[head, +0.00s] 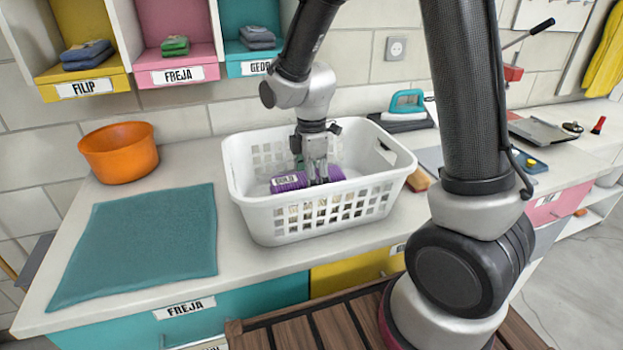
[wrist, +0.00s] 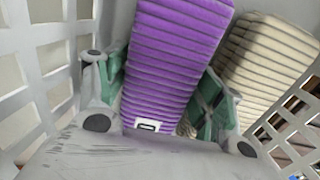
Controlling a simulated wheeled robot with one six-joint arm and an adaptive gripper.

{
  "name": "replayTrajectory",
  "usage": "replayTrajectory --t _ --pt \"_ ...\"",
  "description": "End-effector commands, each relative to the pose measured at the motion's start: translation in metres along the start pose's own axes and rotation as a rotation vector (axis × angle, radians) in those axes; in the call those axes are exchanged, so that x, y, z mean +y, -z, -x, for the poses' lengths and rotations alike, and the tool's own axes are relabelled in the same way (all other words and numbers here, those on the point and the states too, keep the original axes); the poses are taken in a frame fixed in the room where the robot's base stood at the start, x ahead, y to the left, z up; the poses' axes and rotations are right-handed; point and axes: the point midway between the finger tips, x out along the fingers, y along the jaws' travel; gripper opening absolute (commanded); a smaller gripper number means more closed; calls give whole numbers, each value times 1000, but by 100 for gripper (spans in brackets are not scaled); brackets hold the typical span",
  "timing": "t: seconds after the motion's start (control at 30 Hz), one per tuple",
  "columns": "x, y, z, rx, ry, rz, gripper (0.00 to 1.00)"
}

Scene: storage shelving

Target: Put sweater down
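A rolled purple sweater (head: 290,182) with a white label at one end is inside the white laundry basket (head: 270,228). My gripper (head: 318,178) reaches down into the basket from above. In the wrist view, its green-padded fingers (wrist: 160,100) lie against both sides of the purple sweater (wrist: 178,55), which fills the space between them. I cannot tell whether the sweater rests on the basket floor. A beige rolled garment (wrist: 262,65) lies beside it in the wrist view; the basket wall hides it in the head view.
A teal mat (head: 140,245) lies on the counter left of the basket, with an orange bowl (head: 120,152) behind it. Named cubbies (head: 180,72) with folded clothes hang above. An iron (head: 405,105) stands right of the basket. The mat is empty.

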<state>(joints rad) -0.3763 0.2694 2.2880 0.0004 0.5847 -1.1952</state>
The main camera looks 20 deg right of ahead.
Motion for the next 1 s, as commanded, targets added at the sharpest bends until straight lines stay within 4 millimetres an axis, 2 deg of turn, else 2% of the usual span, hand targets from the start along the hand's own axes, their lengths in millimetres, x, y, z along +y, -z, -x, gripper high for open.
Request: replayTrajectory --t 0.17,0.27,0.6,0.7,0.83,1.0 --pt "0 0 4 1 -2 0 68" --pt "1 0 15 1 -3 0 68" --pt "1 0 90 2 -5 0 68" --pt "1 0 106 2 -4 0 68" --pt "0 0 119 0 -1 0 68" --pt "-1 -1 124 1 -2 -8 68"
